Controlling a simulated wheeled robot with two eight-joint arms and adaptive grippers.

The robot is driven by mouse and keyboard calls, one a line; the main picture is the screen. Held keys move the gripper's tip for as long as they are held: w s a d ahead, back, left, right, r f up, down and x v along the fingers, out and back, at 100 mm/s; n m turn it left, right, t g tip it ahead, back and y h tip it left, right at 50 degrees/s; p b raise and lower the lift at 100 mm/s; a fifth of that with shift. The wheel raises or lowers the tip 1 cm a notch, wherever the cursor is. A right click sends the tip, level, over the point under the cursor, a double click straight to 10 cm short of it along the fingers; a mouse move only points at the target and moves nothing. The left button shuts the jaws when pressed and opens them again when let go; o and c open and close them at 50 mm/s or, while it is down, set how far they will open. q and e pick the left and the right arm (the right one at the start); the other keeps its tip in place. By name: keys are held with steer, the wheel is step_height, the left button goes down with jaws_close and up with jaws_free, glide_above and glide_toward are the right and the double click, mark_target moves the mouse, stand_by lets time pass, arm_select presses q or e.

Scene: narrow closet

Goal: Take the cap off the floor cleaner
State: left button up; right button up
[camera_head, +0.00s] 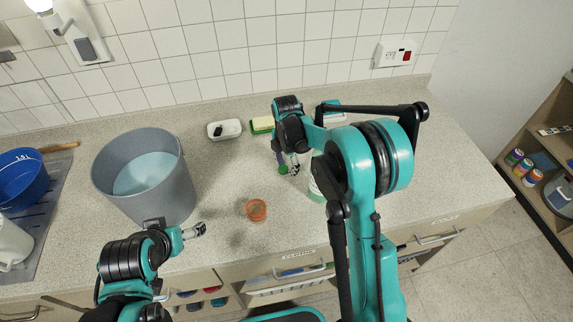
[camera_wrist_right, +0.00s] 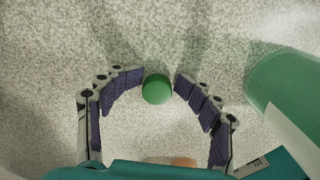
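The green cap (camera_wrist_right: 157,88) sits between the inward-curved fingertips of my right gripper (camera_wrist_right: 159,82), which appear closed on its sides. In the head view the cap (camera_head: 283,170) shows at the end of the right gripper (camera_head: 288,163), over the counter and apart from the bottle. The floor cleaner (camera_wrist_right: 290,90), a green bottle with a pale label, stands to the right in the wrist view. In the head view my right arm mostly hides the floor cleaner (camera_head: 316,190), and its top is not visible. My left gripper (camera_head: 194,231) is low beside the bucket; its finger opening is unclear.
A grey bucket (camera_head: 106,172) stands at the left of the counter (camera_head: 225,185). A small orange pot (camera_head: 256,210) is in front. A blue bowl (camera_head: 20,180) is far left.

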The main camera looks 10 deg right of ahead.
mark_target(286, 166)
stand_by(0.3)
steer(key=shift+r, duration=0.2)
step_height(286, 166, up, 13)
steer(key=p, duration=0.4)
steer(key=s+d+r+m+t, duration=0.2)
steer(key=s+r+m, duration=0.3)
steer(key=s+m, duration=0.1)
steer(key=s+d+r+m+t, duration=0.2)
steer(key=s+m+t, duration=0.1)
steer(key=s+m, duration=0.9)
steer(key=s+f+m+t+b, duration=0.2)
steer(key=s+f+m+b, duration=0.3)
steer(key=s+f, duration=0.1)
steer(key=shift+d+f, duration=0.15)
steer(key=shift+f, duration=0.75)
